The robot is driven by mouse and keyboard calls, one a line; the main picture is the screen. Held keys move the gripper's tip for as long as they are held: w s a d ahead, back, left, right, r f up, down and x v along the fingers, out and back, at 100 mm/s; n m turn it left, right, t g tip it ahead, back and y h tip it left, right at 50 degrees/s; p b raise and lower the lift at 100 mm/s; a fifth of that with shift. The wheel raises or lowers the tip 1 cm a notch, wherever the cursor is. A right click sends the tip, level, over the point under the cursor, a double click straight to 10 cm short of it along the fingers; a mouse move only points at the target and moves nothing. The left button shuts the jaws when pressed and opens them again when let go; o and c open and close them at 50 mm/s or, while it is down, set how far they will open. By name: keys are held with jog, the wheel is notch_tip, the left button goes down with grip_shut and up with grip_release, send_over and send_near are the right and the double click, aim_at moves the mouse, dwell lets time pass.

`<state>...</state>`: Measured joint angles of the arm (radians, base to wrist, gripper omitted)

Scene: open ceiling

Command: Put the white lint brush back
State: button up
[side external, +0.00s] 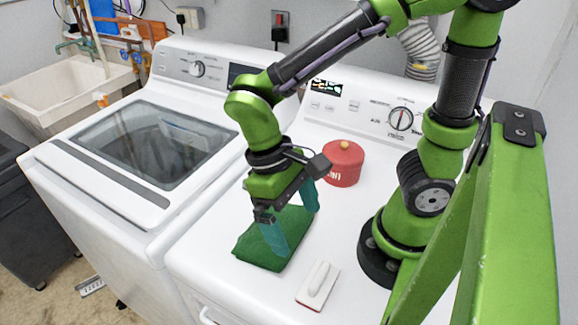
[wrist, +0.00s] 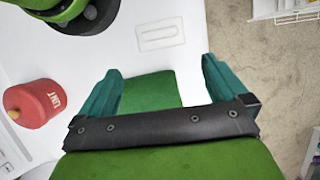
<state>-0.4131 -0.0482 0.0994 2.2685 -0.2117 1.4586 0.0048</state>
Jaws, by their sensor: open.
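The white lint brush (side external: 318,284) lies flat on the white machine top, near its front edge, right of a folded green cloth (side external: 262,247). In the wrist view the brush (wrist: 160,35) lies beyond the fingertips, apart from them. A round red container (side external: 343,163) marked "LINT", with a tan knob on its lid, stands behind the cloth. It also shows at the left of the wrist view (wrist: 35,103). My gripper (side external: 290,218) has teal fingers spread apart over the green cloth, with nothing seen between them but the cloth below. Whether a finger touches the cloth is unclear.
A white washer (side external: 70,160) with a glass lid stands to the left, a utility sink (side external: 60,90) beyond it. The control panel (side external: 360,105) rises behind the container. Bare machine top lies between container and brush. The front edge drops to the floor.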

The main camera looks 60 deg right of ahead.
jog(key=w+d+r+m+t+y, duration=0.1)
jog(key=w+d+r+m+t, duration=0.1)
jog(key=d+r+t, duration=0.3)
jog(key=w+d+r+m+t, duration=0.1)
jog(key=w+d+r+t, duration=0.3)
jog(key=d+r+t, duration=0.1)
jog(key=shift+w+d+m+t+y, duration=0.25)
jog(key=shift+d+m+t+y, duration=0.2)
jog(key=shift+t, duration=0.15)
